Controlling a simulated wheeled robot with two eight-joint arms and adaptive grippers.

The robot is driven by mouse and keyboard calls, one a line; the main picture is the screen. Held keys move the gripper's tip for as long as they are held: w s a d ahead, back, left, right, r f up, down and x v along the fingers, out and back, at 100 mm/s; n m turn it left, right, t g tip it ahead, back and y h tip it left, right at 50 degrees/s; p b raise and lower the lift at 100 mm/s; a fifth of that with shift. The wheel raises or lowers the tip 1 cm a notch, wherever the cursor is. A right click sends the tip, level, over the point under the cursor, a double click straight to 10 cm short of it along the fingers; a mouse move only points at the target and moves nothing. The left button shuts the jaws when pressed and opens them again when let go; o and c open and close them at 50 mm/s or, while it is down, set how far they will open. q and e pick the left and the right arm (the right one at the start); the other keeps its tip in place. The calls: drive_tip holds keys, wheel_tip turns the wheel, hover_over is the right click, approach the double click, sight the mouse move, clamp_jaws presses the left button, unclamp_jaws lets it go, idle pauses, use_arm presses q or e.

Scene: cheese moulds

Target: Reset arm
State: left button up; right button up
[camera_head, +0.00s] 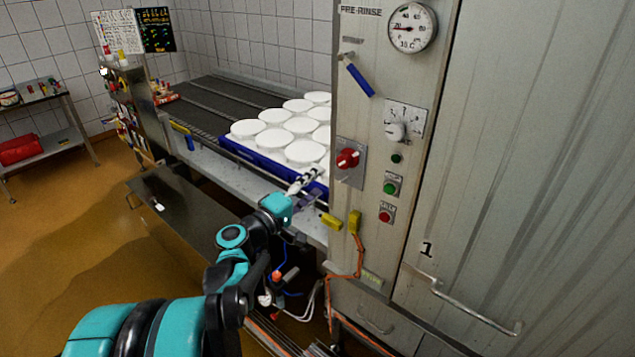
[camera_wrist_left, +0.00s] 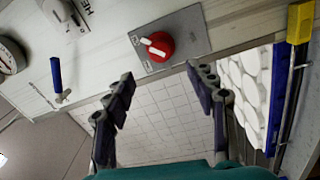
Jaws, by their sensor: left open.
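My left gripper (camera_head: 306,188) reaches in from the lower left of the head view, in front of the conveyor's near side and left of the machine's control panel. In the left wrist view its two fingers (camera_wrist_left: 160,92) are spread wide with nothing between them. The red rotary knob (camera_head: 347,158) on the panel is near the fingertips and apart from them. The knob also shows beyond the fingers in the wrist view (camera_wrist_left: 158,46). My right gripper is not in view.
White round moulds (camera_head: 273,138) stand on a blue tray (camera_head: 240,152) on the conveyor (camera_head: 205,100). The panel carries a blue lever (camera_head: 359,79), gauge (camera_head: 410,27), dial (camera_head: 396,131) and buttons. A yellow connector (camera_head: 354,221) with an orange cable sits below. A cart (camera_head: 40,145) stands far left.

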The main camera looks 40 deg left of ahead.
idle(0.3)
use_arm(q)
drive_tip(key=s+d+f+m+g+h+b, duration=0.1)
drive_tip(key=s+d+f+m+g, duration=0.25)
drive_tip(key=d, duration=0.55)
drive_tip(key=d+f+m+g+h+b, duration=0.1)
drive_tip(key=d+f+m+g+h, duration=0.2)
drive_tip(key=d+f, duration=0.45)
drive_tip(key=s+d+f+m+g+y+b, duration=0.1)
drive_tip(key=s+d+f+m+g+y, duration=0.1)
drive_tip(key=s, duration=0.4)
drive_tip(key=s+d+f+m+g+y+b, duration=0.1)
drive_tip(key=s+d+f+m+g+y, duration=0.2)
drive_tip(key=s+f+m, duration=0.3)
drive_tip(key=shift+s+d+f+m+y, duration=0.35)
drive_tip(key=shift+s+d+f, duration=0.15)
drive_tip(key=shift+s, duration=0.3)
